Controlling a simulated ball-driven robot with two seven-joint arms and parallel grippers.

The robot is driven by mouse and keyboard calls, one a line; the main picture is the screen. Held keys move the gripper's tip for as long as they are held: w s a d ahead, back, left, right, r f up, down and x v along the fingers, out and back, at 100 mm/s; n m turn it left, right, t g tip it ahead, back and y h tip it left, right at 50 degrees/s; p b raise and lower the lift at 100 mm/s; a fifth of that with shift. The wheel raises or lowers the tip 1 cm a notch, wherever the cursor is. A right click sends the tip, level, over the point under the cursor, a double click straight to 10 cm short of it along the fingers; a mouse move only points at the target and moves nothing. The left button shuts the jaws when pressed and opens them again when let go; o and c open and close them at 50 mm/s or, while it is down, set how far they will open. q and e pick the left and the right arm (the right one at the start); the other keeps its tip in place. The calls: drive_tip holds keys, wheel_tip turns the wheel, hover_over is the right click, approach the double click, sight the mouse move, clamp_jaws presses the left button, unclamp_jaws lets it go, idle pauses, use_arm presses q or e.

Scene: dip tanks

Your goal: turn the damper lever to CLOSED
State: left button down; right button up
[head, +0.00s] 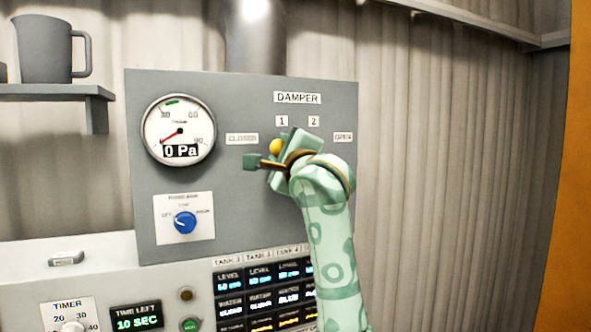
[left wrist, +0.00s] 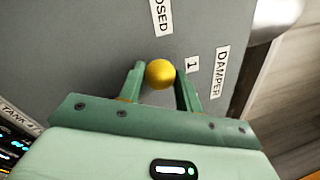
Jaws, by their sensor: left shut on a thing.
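The damper lever's yellow ball knob (head: 275,146) shows on the grey panel, below the label 1 and right of the CLOSED label (head: 241,138). The lever's shaft and pivot are hidden behind my gripper. My left gripper (head: 272,158) is at the knob. In the left wrist view the yellow knob (left wrist: 160,73) sits between the two green fingers (left wrist: 160,84), which are shut on it. The label 1 (left wrist: 192,64) is close to its right. The OPEN label (head: 343,137) is at the panel's right. My right gripper is not in view.
A round gauge (head: 179,130) reads 0 Pa. A blue knob (head: 185,222) is below it. Tank displays (head: 259,283) and a timer dial (head: 72,327) line the lower console.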

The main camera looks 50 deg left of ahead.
use_arm(q)
drive_tip(key=shift+s+a+f+n+g+b, duration=0.15)
drive_tip(key=shift+s+f+n+g+b, duration=0.2)
drive_tip(key=shift+n+b, duration=0.5)
drive_tip(key=shift+s+a+f+n+g+b, duration=0.15)
drive_tip(key=shift+s+f+n+b, duration=0.3)
drive_tip(key=shift+n+b, duration=0.35)
drive_tip(key=c, duration=1)
unclamp_jaws()
drive_tip(key=b+v, duration=0.1)
drive_tip(key=v, duration=1.5)
drive_tip(key=shift+f+b, duration=0.35)
drive_tip(key=shift+b, duration=0.05)
